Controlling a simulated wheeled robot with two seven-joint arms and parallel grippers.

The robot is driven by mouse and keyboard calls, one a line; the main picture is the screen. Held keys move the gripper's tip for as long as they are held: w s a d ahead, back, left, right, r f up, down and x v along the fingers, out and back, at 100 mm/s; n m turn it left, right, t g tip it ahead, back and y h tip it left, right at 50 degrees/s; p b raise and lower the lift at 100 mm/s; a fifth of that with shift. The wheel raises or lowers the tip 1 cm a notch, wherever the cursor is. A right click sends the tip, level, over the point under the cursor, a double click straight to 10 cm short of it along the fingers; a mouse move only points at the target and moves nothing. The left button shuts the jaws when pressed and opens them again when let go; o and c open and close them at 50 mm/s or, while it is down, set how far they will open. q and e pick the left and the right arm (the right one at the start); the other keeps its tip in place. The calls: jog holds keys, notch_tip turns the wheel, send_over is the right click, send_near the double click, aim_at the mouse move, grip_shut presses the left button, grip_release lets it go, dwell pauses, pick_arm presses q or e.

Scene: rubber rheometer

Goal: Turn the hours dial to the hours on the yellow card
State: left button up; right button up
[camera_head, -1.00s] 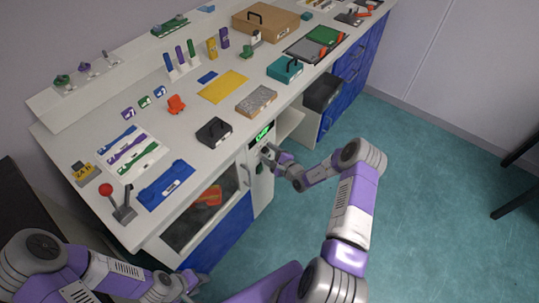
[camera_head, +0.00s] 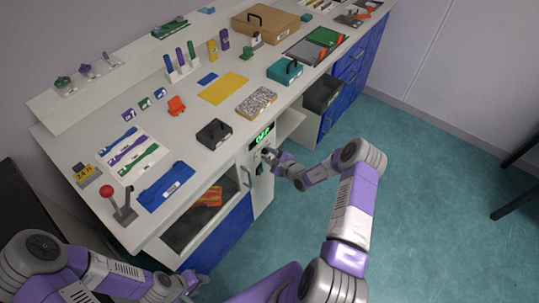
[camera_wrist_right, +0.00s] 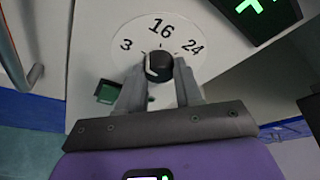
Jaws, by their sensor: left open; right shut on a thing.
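The hours dial is a black knob (camera_wrist_right: 159,66) with a white mark, on a white panel (camera_wrist_right: 95,50) printed 3, 16 and 24. The white mark is on the knob's left side; its exact number is hard to tell. My right gripper (camera_wrist_right: 160,80) is shut on the knob, one finger on each side; in the head view my right gripper (camera_head: 268,153) is at the cabinet front and hides the dial. My left gripper (camera_head: 188,284) is open, low at the bottom edge.
A green-lit display (camera_head: 261,136) sits above the dial; it is cut off in the wrist view (camera_wrist_right: 262,12). A red-knobbed lever (camera_head: 118,205) stands near the card.

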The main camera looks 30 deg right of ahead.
jog(key=shift+m+y, duration=0.3)
jog(key=shift+m, duration=0.2)
jog(key=shift+d+m+g+y, duration=0.15)
jog(key=shift+m+g+y, duration=0.35)
jog(key=shift+m, duration=0.5)
jog(key=m+y+b, duration=0.2)
jog(key=m, duration=0.2)
jog(key=m+y+b, duration=0.2)
jog(key=m+b, duration=0.1)
jog(key=m, duration=0.1)
jog(key=m+g+y+b, duration=0.1)
jog(key=m+y+b, duration=0.1)
jog(key=m, duration=0.3)
jog(key=shift+w+d+f+y, duration=0.2)
jog(key=shift+d+f+y, duration=0.1)
jog(key=shift+y, duration=0.1)
jog(key=shift+r+m, duration=0.1)
jog(key=shift+m, duration=0.3)
jog(key=o, duration=1)
jog(key=shift+o, duration=0.2)
jog(key=p+v, duration=0.1)
jog(key=v, duration=0.6)
jog(key=shift+s+d, duration=0.25)
